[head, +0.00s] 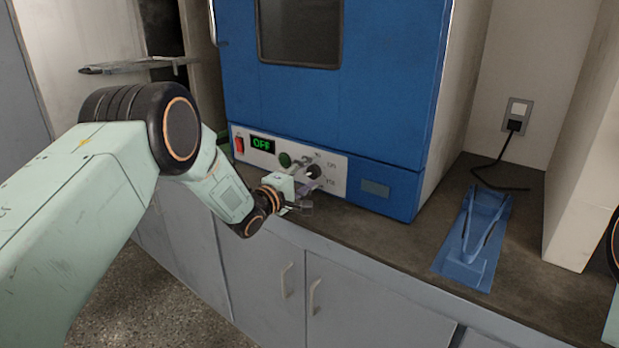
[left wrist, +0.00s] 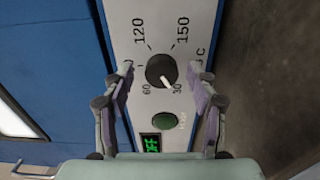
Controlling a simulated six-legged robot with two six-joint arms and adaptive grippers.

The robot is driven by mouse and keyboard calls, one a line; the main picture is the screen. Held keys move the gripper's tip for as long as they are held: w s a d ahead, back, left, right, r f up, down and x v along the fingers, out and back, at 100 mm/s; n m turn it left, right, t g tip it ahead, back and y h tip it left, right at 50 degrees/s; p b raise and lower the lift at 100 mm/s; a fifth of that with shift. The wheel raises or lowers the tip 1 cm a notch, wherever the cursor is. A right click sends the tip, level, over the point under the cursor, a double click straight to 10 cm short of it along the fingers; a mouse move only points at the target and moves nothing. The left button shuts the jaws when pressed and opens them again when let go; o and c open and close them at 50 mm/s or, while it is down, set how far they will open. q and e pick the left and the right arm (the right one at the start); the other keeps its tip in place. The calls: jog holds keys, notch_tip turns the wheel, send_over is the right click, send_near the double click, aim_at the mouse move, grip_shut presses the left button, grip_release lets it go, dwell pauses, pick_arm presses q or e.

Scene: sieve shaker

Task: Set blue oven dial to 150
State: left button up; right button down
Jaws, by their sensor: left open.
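The blue oven (head: 335,110) stands on the counter with a white control panel (head: 245,133) along its lower front. Its black dial (head: 314,171) shows large in the left wrist view (left wrist: 160,71), with numbers 30, 60, 120 and 150 around it. The dial's white pointer is toward the lower right there, close to 30. My left gripper (head: 308,182) is open in front of the panel. In the left wrist view its fingers (left wrist: 160,77) stand on either side of the dial, apart from it. My right gripper is not in view.
A green button (head: 285,159), a display reading OFF (head: 262,145) and a red switch (head: 239,144) sit left of the dial. A blue stand (head: 470,240) is on the counter at right, near a wall socket (head: 516,115) with a black cable. The counter between oven and stand is clear.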

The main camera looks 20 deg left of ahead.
pick_arm(q)
jog(key=shift+r, duration=0.1)
jog(key=shift+w+d+f, duration=0.1)
jog(key=shift+w+f, duration=0.25)
jog(key=shift+w, duration=0.15)
jog(key=shift+s+r, duration=0.25)
jog(key=shift+s, duration=0.05)
jog(key=c, duration=0.4)
jog(key=shift+w, duration=0.15)
jog(key=c, duration=0.8)
